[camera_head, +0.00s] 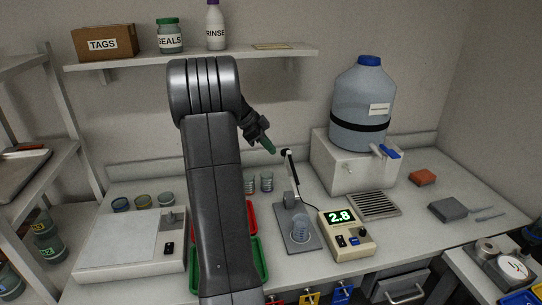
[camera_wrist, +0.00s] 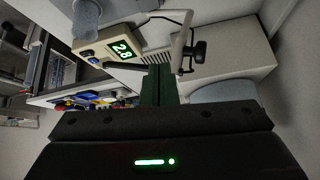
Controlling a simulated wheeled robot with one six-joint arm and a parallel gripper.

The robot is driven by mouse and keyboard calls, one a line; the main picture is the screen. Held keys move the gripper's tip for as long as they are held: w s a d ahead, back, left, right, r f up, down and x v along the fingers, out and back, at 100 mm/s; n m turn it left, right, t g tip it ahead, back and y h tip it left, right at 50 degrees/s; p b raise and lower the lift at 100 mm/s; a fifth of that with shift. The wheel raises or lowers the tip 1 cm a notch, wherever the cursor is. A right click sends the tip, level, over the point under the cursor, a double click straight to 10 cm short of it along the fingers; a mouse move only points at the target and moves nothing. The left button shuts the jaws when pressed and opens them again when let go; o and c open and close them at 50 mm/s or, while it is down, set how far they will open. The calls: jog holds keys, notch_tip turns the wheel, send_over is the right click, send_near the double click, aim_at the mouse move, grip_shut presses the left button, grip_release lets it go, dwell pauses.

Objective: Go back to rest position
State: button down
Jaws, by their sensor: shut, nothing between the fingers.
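My arm rises through the middle of the head view and bends over to the right. My gripper (camera_head: 269,146) points down and right, above the counter and close to the upper left of the probe stand (camera_head: 291,175). I cannot tell from the head view whether it touches the stand's arm. In the wrist view my gripper's green fingers (camera_wrist: 159,86) are together with nothing between them. The meter (camera_head: 346,234) reads 2.8 and also shows in the wrist view (camera_wrist: 118,47). A clear cup (camera_head: 300,229) stands on the stand's base.
A blue-capped water jug (camera_head: 361,105) stands on a white block at right. A shelf (camera_head: 280,56) hangs behind my arm. A white balance-like device (camera_head: 130,243) is at left. Red (camera_head: 252,215) and green (camera_head: 262,262) trays are partly hidden by my arm. A drain grille (camera_head: 374,205) lies right of the meter.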

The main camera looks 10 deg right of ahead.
jog(key=v, duration=0.7)
jog(key=shift+d+b, duration=0.15)
jog(key=shift+b, duration=0.25)
jog(key=shift+w+d, duration=0.1)
